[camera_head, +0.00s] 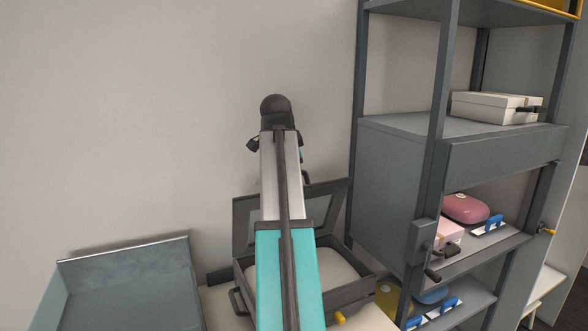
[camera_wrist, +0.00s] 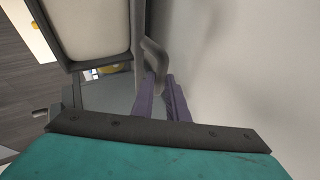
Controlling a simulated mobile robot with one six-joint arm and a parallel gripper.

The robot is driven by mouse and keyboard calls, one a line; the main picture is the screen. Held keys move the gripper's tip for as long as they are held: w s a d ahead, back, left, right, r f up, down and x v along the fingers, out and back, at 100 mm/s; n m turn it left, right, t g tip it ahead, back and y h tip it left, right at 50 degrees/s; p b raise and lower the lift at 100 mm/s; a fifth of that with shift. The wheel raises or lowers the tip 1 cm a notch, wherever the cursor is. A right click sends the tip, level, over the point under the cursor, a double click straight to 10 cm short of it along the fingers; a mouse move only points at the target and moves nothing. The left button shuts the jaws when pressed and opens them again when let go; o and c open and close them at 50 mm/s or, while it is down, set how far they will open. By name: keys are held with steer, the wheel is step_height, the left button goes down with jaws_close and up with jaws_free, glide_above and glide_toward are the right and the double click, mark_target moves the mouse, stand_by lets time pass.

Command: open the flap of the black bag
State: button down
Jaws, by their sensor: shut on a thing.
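The black bag (camera_head: 352,291) looks like a dark box-shaped case with a pale inside, low in the middle of the head view. Its flap (camera_head: 327,205) stands raised at the back, near the wall; my arm hides its middle. The purple fingers of my gripper (camera_wrist: 161,98) are shut on the handle's lower end. In the head view my gripper is hidden behind the arm.
A grey open bin (camera_head: 130,285) stands at the left. A grey shelf unit (camera_head: 395,170) close on the right holds a white box (camera_head: 495,107), a pink case (camera_head: 465,208) and other cases. The plain wall (camera_head: 150,120) is close behind the bag.

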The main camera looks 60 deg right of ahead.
steer(key=shift+s+d, duration=0.1)
steer(key=shift+s, duration=0.05)
steer(key=c, duration=1.7)
jaws_free()
steer(key=shift+s, duration=0.1)
steer(key=shift+r, duration=0.15)
steer(key=shift+a+r, duration=0.4)
steer(key=shift+a, duration=0.05)
steer(key=shift+b+v, duration=1.85)
steer(key=shift+v, duration=4.4)
